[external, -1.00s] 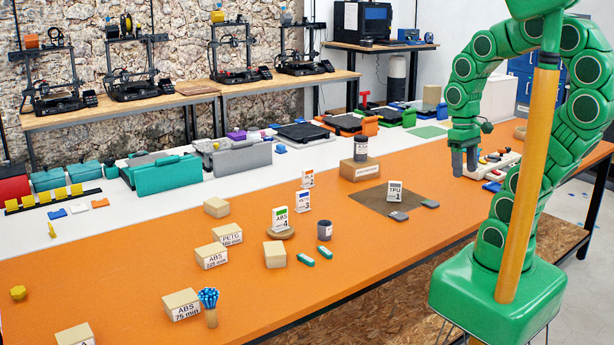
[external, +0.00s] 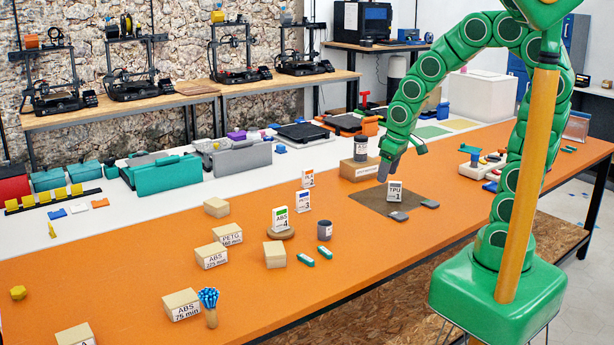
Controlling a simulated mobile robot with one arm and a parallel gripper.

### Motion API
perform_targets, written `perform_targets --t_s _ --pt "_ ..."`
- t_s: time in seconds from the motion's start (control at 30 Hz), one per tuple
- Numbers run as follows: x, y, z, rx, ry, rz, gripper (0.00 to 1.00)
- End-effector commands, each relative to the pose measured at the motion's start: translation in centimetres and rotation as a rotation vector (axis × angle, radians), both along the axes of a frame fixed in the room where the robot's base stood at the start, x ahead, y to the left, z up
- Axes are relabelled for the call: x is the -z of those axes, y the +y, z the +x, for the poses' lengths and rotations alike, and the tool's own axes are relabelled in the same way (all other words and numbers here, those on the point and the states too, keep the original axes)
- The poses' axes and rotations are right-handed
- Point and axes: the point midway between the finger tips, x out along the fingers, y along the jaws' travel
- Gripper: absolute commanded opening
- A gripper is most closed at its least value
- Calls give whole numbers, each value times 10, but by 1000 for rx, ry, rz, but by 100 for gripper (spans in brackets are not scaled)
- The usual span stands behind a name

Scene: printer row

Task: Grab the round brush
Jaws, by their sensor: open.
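The round brush (external: 209,307) stands upright near the front edge of the orange table, with blue bristles on top and a tan wooden handle. It is beside the block labelled ABS 75 min. My gripper (external: 384,172) is over the brown mat at the right part of the table, close to the TPU card and the dark-lidded jar. It is far to the right of and behind the brush. The jaws are open and seem empty; the fingertips are small and partly overlap in this view.
The TPU card (external: 394,191) stands on the brown mat (external: 372,202). A dark-lidded jar (external: 360,148) stands on a wooden box (external: 360,173). Wooden blocks (external: 182,304), the ABS card (external: 280,219) and a grey cup (external: 325,230) stand between my gripper and the brush.

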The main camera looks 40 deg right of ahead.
Motion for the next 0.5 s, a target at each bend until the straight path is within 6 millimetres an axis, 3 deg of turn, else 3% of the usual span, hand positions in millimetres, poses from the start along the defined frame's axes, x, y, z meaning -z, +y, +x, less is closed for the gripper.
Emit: perform_targets --t_s 0.23,0.5 --pt "25 76 52 -153 -138 45 61" --pt "52 171 85 -321 -280 126 61"
